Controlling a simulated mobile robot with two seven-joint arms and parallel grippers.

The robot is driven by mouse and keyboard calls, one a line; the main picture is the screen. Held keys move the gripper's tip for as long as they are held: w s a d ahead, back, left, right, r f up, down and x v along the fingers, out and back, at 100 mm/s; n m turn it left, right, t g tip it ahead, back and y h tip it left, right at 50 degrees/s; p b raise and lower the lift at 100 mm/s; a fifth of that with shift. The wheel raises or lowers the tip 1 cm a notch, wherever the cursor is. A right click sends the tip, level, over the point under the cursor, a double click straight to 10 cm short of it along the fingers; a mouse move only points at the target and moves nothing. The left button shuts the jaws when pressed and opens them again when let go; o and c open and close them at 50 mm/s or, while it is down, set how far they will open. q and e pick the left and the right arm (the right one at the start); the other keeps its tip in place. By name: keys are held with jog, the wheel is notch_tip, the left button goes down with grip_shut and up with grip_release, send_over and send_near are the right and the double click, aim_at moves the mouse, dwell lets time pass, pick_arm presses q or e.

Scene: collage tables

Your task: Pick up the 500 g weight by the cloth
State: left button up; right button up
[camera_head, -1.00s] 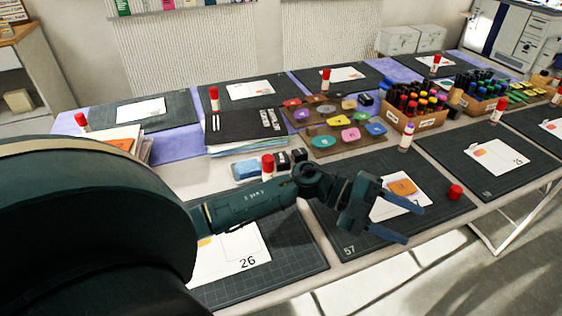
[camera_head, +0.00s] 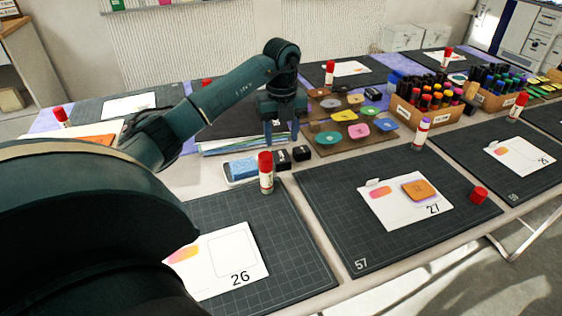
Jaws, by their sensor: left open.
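A blue folded cloth (camera_head: 243,168) lies on a pale tray on the table. Two small black blocks sit just right of it: one nearer the cloth (camera_head: 283,160) and one further right (camera_head: 301,153). They look like the weights, but their markings are too small to read. My left gripper (camera_head: 282,128) is open and empty, with its fingers pointing down. In the picture its fingertips are just above the black blocks, apart from them; the exact height is unclear. My right gripper is not in view.
A glue stick (camera_head: 266,173) stands upright in front of the blocks. A stack of paper and black sheets (camera_head: 220,138) lies behind the cloth. A board of coloured pieces (camera_head: 352,137) is to the right. A cutting mat (camera_head: 335,205) with a card lies in front.

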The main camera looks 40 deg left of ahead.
aim_at(281, 156)
pick_arm(q)
jog(key=f, duration=0.6)
jog(key=shift+s+d+f, duration=0.15)
jog(key=shift+s+f, duration=0.1)
jog(key=shift+r, duration=0.1)
grip_shut()
